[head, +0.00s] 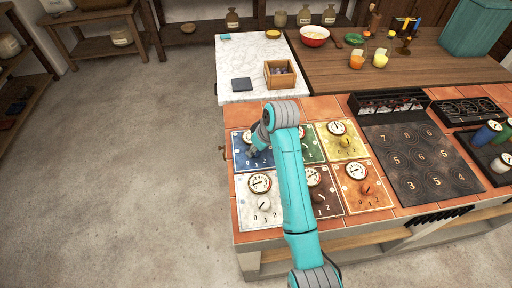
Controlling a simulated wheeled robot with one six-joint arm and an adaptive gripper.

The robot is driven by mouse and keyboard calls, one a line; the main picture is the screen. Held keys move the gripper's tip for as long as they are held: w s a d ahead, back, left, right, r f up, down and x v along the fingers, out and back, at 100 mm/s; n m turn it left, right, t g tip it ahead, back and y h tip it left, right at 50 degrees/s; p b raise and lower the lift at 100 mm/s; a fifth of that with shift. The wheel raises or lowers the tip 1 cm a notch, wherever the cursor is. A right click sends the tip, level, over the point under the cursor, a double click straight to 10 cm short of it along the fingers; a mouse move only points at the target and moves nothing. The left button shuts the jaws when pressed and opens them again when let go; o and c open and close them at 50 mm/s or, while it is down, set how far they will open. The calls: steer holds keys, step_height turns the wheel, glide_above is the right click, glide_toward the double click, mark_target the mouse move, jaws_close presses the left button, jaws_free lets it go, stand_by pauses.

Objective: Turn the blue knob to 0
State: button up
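The blue panel (240,164) lies on the tiled counter at the back left of a group of coloured panels. A round gauge shows at its top, and pale numerals are printed along its lower part. My arm comes in from the front, and my gripper (254,151) is over the middle of the blue panel, where the knob would be. The gripper and wrist hide the blue knob, so its pointing direction cannot be read. The gripper is too small and dark to tell whether its fingers are open, shut or touching the knob.
Beside it are the green (312,156), yellow (356,150), white (250,215), brown (326,208) and orange (378,203) panels, with gauges and knobs. A black numbered plate (412,165) is to the right. A wooden box (281,82) stands on the marble top behind. Floor at left is clear.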

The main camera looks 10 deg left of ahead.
steer(key=m, duration=0.3)
steer(key=shift+s+a+t+h, duration=0.1)
steer(key=shift+t+h, duration=0.3)
steer(key=shift+m+t+h, duration=0.3)
steer(key=shift+m+h, duration=0.5)
steer(key=shift+m, duration=1.3)
steer(key=o, duration=1.1)
steer(key=v, duration=0.7)
steer(key=shift+s+r, duration=0.15)
steer(key=shift+r, duration=0.05)
